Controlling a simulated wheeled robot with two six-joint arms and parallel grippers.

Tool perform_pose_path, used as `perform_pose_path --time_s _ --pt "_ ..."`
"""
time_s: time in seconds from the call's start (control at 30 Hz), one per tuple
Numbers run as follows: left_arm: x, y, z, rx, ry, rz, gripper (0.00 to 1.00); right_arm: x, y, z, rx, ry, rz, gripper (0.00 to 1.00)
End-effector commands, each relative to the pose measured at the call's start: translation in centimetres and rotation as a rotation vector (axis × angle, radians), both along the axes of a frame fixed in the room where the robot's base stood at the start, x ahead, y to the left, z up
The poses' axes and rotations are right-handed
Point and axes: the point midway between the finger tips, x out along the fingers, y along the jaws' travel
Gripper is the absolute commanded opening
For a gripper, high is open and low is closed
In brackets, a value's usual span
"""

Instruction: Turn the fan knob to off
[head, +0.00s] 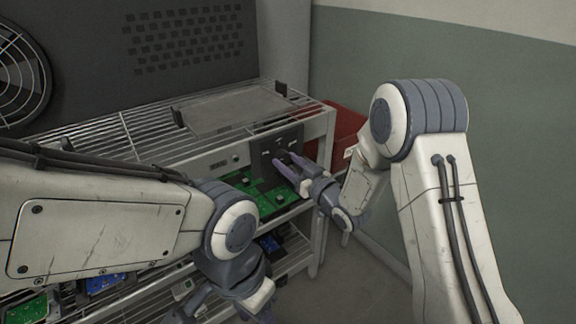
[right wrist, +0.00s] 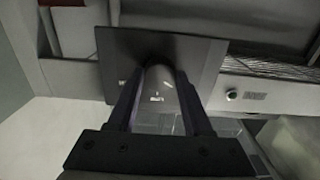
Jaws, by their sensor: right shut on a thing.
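The fan knob (right wrist: 158,88) is a dark rounded knob with a small white mark on its face. It stands out from a dark square panel (right wrist: 207,62) in the right wrist view. In the head view the panel (head: 265,146) is at the front right of the shelf unit. My right gripper (right wrist: 160,112) is shut on the knob, one finger on each side. In the head view my right gripper (head: 285,164) reaches the panel from the right and partly hides the knob. My left gripper (head: 232,308) hangs low at the bottom edge, partly cut off, and its jaws are unclear.
A wire shelf unit (head: 124,133) bears a flat grey tray (head: 235,108) on top. Green circuit boards (head: 262,196) lie just below the panel. A small round knob (right wrist: 232,95) is on the pale strip beside it. A red bin (head: 343,128) stands behind the shelf's right end.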

Motion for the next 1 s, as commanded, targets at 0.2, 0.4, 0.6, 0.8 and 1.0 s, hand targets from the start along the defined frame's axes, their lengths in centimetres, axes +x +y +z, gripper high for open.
perform_pose_path --time_s 0.2,0.4,0.6,0.8,1.0 --pt "0.0 0.0 -0.1 0.000 0.000 0.000 0.50 0.0 0.0 0.0 -0.011 -0.007 0.001 0.00" --pt "0.0 0.0 -0.1 0.000 0.000 0.000 0.50 0.0 0.0 0.0 -0.011 -0.007 0.002 0.00" --pt "0.0 0.0 -0.1 0.000 0.000 0.000 0.50 0.0 0.0 0.0 -0.010 -0.007 0.001 0.80" --pt "0.0 0.0 -0.1 0.000 0.000 0.000 0.50 0.0 0.0 0.0 -0.009 -0.006 0.000 0.80" --pt "0.0 0.0 -0.1 0.000 0.000 0.000 0.50 -1.2 -1.0 0.0 -0.008 -0.004 -0.003 0.80"
